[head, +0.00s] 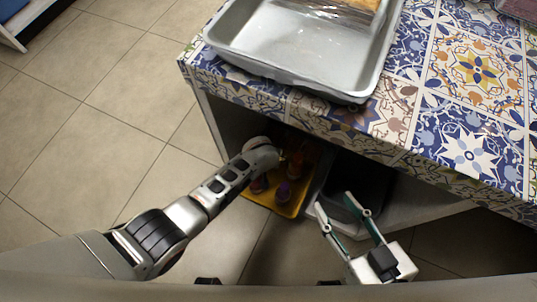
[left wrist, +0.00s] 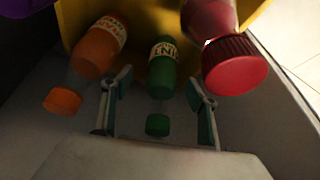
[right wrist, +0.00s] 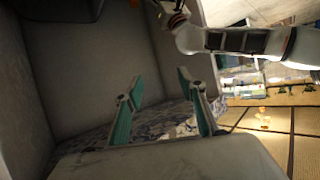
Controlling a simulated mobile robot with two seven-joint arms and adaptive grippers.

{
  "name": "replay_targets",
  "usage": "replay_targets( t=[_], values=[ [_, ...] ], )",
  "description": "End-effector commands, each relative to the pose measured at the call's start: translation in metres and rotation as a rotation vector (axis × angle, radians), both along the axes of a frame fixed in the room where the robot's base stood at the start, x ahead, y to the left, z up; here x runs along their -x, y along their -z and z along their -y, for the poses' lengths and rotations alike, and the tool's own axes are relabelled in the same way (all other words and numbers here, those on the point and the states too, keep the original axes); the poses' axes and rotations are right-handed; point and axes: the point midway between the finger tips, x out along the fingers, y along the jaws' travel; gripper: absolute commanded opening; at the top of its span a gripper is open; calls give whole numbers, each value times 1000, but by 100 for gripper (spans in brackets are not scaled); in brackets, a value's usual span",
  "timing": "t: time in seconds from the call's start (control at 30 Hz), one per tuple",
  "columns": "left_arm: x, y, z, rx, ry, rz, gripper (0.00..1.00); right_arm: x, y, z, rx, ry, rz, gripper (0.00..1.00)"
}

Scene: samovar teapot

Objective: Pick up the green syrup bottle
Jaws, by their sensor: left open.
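The green syrup bottle (left wrist: 163,75) has a pale label and a green cap and shows in the left wrist view. It lies between the two fingers of my left gripper (left wrist: 160,92), with a gap visible at the fingers. The left gripper is open; in the head view it is hidden by its own arm, inside the shelf space under the table. I cannot make out the green bottle in the head view. My right gripper (head: 333,203) is open and empty beside the table's front; it also shows in the right wrist view (right wrist: 160,78).
An orange bottle (left wrist: 98,47) is left of the green one, and a red bottle (left wrist: 232,65) with a large cap is close on its right. They sit with a yellow crate (head: 289,207) under the patterned tabletop (head: 455,95). A grey metal tray (head: 290,45) stands on top.

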Motion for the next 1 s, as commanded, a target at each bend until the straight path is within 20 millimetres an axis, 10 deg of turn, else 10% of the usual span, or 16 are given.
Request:
replay_targets(
  t=[0.4, 0.8, 1.0],
  values=[
    [-11, 52, -2, 0, 0, -13, 59, 19, 19, -43, -329, 94, -98, 40],
    [-22, 49, 0, 1, 0, 2, 59, 18, 13, -51, -409, 121, -103, 40],
    [-22, 49, 0, 2, 1, 1, 7, 18, 13, -51, -408, 121, -102, 40]
  ],
)
